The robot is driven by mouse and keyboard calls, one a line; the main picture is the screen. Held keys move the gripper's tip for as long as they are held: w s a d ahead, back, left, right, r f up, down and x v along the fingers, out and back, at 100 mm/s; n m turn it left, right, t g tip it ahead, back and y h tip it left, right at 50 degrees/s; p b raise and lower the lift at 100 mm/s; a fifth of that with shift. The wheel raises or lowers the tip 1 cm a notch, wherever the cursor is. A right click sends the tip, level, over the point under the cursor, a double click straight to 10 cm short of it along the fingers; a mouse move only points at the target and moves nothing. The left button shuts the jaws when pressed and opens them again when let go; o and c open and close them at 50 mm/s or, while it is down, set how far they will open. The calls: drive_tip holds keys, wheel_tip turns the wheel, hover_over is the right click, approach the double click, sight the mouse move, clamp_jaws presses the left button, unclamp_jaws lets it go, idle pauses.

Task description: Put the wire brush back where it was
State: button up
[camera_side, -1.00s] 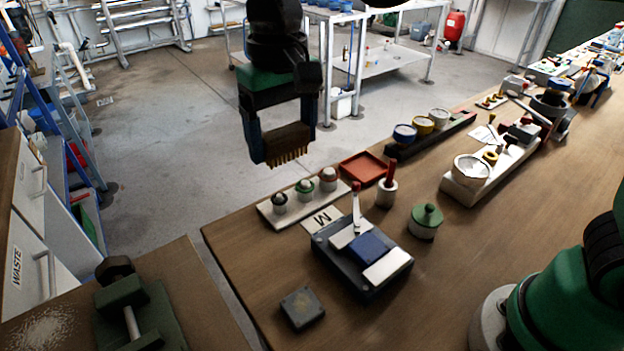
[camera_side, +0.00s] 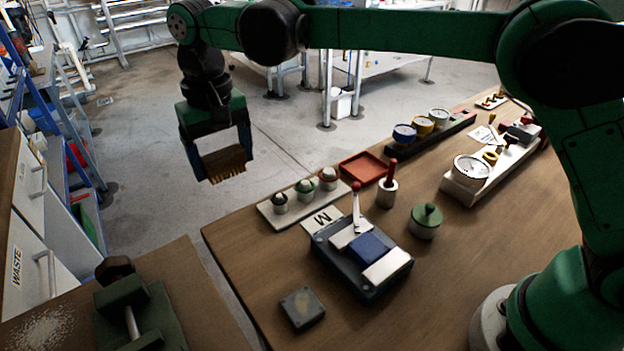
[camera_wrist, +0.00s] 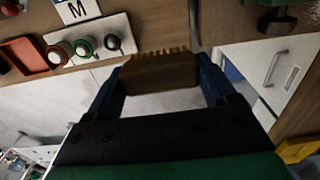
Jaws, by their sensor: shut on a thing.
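The wire brush (camera_side: 224,163) has a brown block and tan bristles pointing down. My gripper (camera_side: 222,170) is shut on it, with one blue finger at each end of the block. In the side view they hang in the air over the floor, left of the workbench's far left corner and touching nothing else. In the wrist view the brush (camera_wrist: 160,74) sits between the fingers, its bristles toward the top of the picture. I cannot tell which spot is the brush's former place.
A dark device with a lever (camera_side: 335,262) stands in front. A green clamp-like fixture (camera_side: 125,305) is on the lower left table, beside the WASTE cabinet (camera_side: 28,245).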

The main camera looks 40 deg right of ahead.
sight(241, 234)
wheel_tip(241, 234, down, 13)
idle(0.3)
drive_tip(key=shift+f, duration=0.1)
drive_tip(key=o, duration=1.1)
wheel_tip(241, 234, up, 12)
drive_tip(key=shift+f, duration=0.15)
drive_tip(key=shift+d+r, duration=0.15)
drive_tip(key=shift+r, duration=0.15)
drive_tip(key=s+d+r+t, duration=0.2)
drive_tip(key=s+d, duration=0.2)
drive_tip(key=d, duration=0.3)
drive_tip(key=s+d+r+t, duration=0.2)
drive_tip(key=s+d+t, duration=0.15)
drive_tip(key=d, duration=0.45)
drive_tip(key=shift+t, duration=0.85)
drive_tip(key=s+d+f, duration=0.1)
drive_tip(key=s, duration=0.1)
drive_tip(key=s+d+f, duration=0.1)
drive_tip(key=s, duration=0.1)
drive_tip(key=s+d+f, duration=0.1)
drive_tip(key=s+d, duration=0.1)
drive_tip(key=shift+d+f, duration=0.1)
drive_tip(key=shift+f, duration=0.05)
